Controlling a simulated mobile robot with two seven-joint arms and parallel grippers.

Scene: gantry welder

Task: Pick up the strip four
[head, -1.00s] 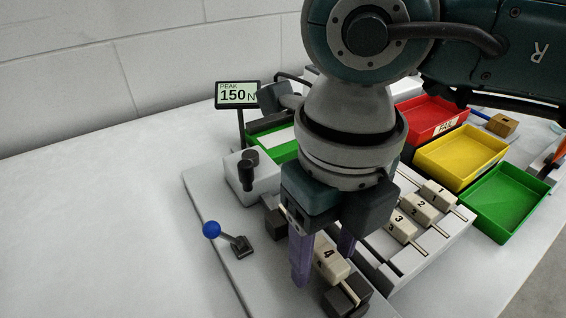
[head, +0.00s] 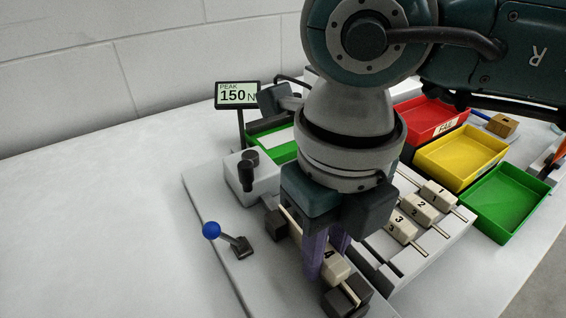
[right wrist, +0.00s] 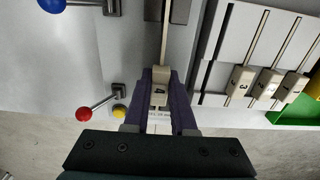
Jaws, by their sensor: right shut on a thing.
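Strip four is a thin strip with a beige block marked 4 (head: 333,265). It lies across two dark clamp blocks (head: 346,296) on the grey fixture plate. My right gripper (head: 325,268) points down over it, its purple fingers shut on strip four. In the right wrist view the fingers (right wrist: 160,95) close on both sides of the block marked 4 (right wrist: 160,91), and the strip (right wrist: 165,40) runs on away from me. My left gripper is not in view.
Strips 1, 2 and 3 (head: 420,210) lie in a white rack to the right. Red (head: 430,115), yellow (head: 460,155) and green (head: 503,200) bins stand beyond. A blue-knobbed lever (head: 211,230) stands left. A display (head: 237,94) reads 150 N. The table's left is clear.

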